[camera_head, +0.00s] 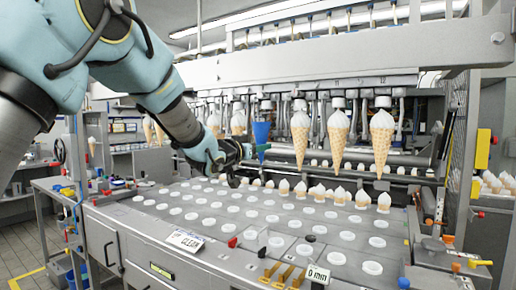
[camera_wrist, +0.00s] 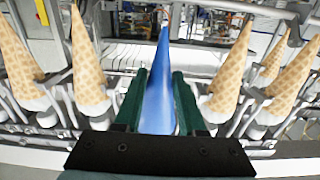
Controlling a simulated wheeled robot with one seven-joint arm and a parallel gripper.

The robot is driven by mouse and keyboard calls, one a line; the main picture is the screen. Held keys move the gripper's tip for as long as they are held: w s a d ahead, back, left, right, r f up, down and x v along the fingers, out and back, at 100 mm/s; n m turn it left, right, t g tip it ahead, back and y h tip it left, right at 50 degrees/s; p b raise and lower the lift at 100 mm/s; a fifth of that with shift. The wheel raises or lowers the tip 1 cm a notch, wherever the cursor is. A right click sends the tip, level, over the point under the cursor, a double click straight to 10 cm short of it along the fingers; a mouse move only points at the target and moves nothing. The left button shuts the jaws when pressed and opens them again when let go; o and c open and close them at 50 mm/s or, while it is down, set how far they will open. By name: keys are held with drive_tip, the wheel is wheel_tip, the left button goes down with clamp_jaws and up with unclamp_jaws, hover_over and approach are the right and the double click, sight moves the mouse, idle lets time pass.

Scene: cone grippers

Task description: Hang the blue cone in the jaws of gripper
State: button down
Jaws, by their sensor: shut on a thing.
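The blue cone (camera_head: 261,132) is in the row of hanging cones in the head view, wide end up and point down. My gripper (camera_head: 262,148) comes in from the left and is shut on it. In the wrist view the blue cone (camera_wrist: 161,95) lies between the two dark green fingers of my gripper (camera_wrist: 159,76), its point toward the top of the picture. The machine's jaws (camera_head: 266,105) are just above the cone's wide end. Whether they touch or grip the cone cannot be told; my gripper's palm hides that end in the wrist view.
Waffle cones with white tops hang on both sides, a near one at right (camera_head: 300,132) and another in the wrist view (camera_wrist: 232,75). Below is a grey plate (camera_head: 150,222) of round white-rimmed holes, with a row of small cones (camera_head: 338,195) standing in it.

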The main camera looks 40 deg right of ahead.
drive_tip(key=shift+d, duration=0.1)
drive_tip(key=shift+p+x, duration=0.3)
drive_tip(key=shift+x, duration=1.55)
drive_tip(key=shift+f+b, duration=0.55)
drive_tip(key=shift+b, duration=0.3)
idle(1.1)
drive_tip(key=shift+c, duration=0.5)
unclamp_jaws()
drive_tip(key=b+v, duration=0.3)
drive_tip(key=v, duration=0.6)
idle(1.0)
